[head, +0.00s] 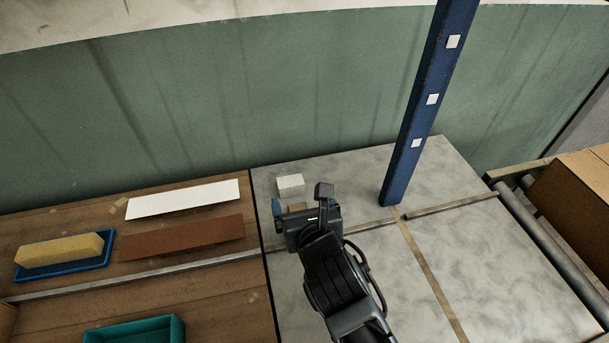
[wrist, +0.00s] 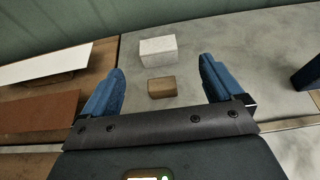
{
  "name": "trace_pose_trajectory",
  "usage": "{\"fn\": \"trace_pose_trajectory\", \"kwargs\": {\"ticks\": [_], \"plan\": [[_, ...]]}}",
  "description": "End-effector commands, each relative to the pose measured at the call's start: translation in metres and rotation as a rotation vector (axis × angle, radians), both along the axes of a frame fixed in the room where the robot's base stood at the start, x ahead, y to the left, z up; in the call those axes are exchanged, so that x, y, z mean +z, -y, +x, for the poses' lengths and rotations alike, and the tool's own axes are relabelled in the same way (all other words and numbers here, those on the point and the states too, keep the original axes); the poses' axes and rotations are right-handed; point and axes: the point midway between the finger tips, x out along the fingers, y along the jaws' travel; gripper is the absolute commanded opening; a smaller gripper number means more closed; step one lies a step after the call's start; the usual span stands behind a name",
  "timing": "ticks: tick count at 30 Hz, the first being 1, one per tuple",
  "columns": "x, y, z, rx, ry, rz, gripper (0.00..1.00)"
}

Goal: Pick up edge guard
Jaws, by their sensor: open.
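No thing is marked as the edge guard, and I cannot tell for sure which piece it is. A small tan-brown block (wrist: 162,87) lies on the grey slab between my fingers in the wrist view; in the head view it is mostly hidden behind my gripper. A white block (wrist: 158,51) lies just beyond it and also shows in the head view (head: 290,184). My gripper (wrist: 162,70) is open, with its blue fingers wide apart on either side and nothing held. In the head view my gripper (head: 299,207) is over the slab's left part.
On the wooden top at left lie a white strip (head: 183,200) and a brown strip (head: 180,238). A yellow bar (head: 60,249) sits in a blue tray (head: 63,268). A teal bin (head: 135,332) is in front. A blue post (head: 425,105) rises right of my gripper.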

Motion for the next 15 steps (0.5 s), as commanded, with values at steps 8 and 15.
{"fn": "trace_pose_trajectory", "kwargs": {"ticks": [8,15], "plan": [[-0.009,-0.009,0.023,0.003,-0.002,-0.004,0.94],[-0.02,-0.019,0.046,0.003,-0.002,-0.004,0.94]]}}
